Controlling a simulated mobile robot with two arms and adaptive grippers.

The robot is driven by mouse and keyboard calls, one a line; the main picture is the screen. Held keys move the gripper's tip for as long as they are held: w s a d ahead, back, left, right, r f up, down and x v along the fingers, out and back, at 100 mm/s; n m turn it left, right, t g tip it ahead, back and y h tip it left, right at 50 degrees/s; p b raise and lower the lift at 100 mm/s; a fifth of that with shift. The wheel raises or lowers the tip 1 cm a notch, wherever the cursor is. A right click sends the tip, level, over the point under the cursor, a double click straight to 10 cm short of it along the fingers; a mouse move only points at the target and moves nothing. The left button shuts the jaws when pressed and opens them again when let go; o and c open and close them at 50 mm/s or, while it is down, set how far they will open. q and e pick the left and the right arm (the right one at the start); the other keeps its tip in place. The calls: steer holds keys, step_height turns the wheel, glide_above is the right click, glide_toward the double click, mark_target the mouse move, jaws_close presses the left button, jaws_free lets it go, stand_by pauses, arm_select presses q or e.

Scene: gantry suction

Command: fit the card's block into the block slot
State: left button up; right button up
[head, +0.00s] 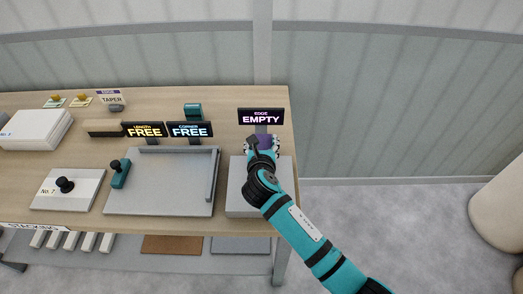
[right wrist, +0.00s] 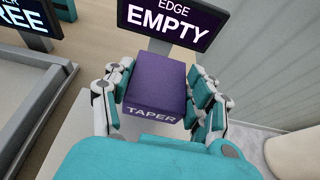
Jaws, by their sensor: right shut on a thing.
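My right gripper (head: 262,148) is shut on a purple block (right wrist: 157,84) marked TAPER, which shows between its fingers in the right wrist view. The block is over the far part of a pale grey box (head: 238,190) at the table's right end, in front of a sign (head: 261,117) reading EDGE EMPTY. The gripper hides the slot, and I cannot tell whether the block touches the box. A small card (head: 112,99) reading TAPER under a purple strip stands at the table's back. My left gripper is not in view.
Left of the box lies a grey tray (head: 150,208) with a raised right rail and a teal-handled piece (head: 120,173). Signs reading LENGTH FREE (head: 144,130) and CORNER FREE (head: 190,130) stand behind it. A white plate (head: 85,200) with a black knob lies further left.

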step_height(320, 180, down, 2)
steer(key=shift+f+p, duration=0.15)
steer(key=shift+p, duration=0.45)
steer(key=shift+f, duration=0.3)
steer(key=shift+s, duration=0.1)
steer(key=shift+f, duration=0.1)
steer(key=shift+f, duration=0.1)
steer(key=o, duration=1.4)
steer(key=shift+f, duration=0.1)
steer(key=b+v, duration=0.1)
steer(key=v, duration=1)
steer(key=b+v, duration=0.1)
steer(key=v, duration=0.5)
steer(key=shift+s+d+r+b, duration=0.1)
steer(key=shift+d+r+b, duration=0.1)
steer(key=shift+d+b, duration=0.15)
